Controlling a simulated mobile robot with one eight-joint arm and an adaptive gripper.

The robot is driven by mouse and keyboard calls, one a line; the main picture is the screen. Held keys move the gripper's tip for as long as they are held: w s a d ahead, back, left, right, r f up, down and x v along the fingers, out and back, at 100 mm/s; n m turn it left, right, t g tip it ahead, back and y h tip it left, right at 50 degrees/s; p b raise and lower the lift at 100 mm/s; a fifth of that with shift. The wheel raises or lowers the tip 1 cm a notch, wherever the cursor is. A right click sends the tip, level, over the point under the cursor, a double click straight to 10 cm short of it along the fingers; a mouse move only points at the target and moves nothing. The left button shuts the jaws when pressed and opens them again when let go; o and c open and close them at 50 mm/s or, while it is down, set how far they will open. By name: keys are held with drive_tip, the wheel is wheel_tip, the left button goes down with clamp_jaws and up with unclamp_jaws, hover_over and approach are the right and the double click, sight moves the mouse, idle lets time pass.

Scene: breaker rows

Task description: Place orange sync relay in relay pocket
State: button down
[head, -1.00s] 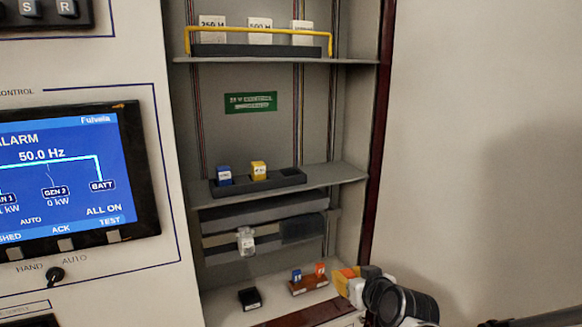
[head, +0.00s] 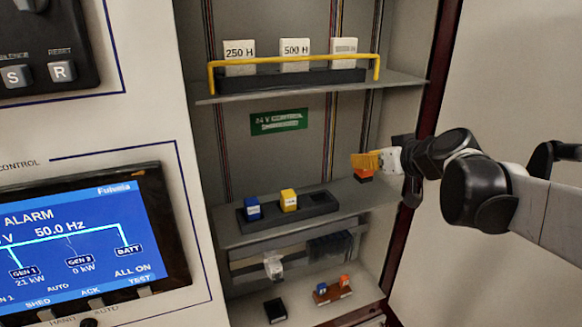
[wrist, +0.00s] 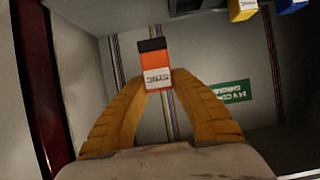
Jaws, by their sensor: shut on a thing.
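The orange sync relay (head: 364,178) has a black end and a white label; in the wrist view the relay (wrist: 156,65) sits between both yellow fingertips. My gripper (head: 366,163) is shut on it and holds it in the air, to the right of the relay tray and higher in the picture. The gripper (wrist: 158,84) also fills the lower wrist view. The dark relay tray (head: 318,208) lies on the middle shelf. A blue relay (head: 253,208) and a yellow relay (head: 289,200) stand in its left and middle pockets. The right pocket looks empty.
A yellow rail (head: 295,60) fronts the upper shelf, where white blocks stand. The cabinet's dark red right edge (head: 440,75) is close to my arm. Below are a clear part (head: 273,267), a black block (head: 275,311) and a brown holder (head: 333,294) with small blue and orange pieces.

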drive_tip(key=w+a+f, duration=0.1)
drive_tip(key=a+f, duration=0.1)
drive_tip(key=a, duration=0.1)
drive_tip(key=w+a+f, duration=0.2)
drive_tip(key=a, duration=0.1)
drive_tip(key=w+a+f, duration=0.1)
drive_tip(key=a+f, duration=0.1)
drive_tip(key=a, duration=0.1)
drive_tip(key=shift+w+a+f, duration=0.1)
drive_tip(key=shift+w+f, duration=0.3)
drive_tip(key=shift+f, duration=1.75)
drive_tip(key=shift+f, duration=0.1)
drive_tip(key=c, duration=1.2)
unclamp_jaws()
drive_tip(key=shift+o, duration=0.2)
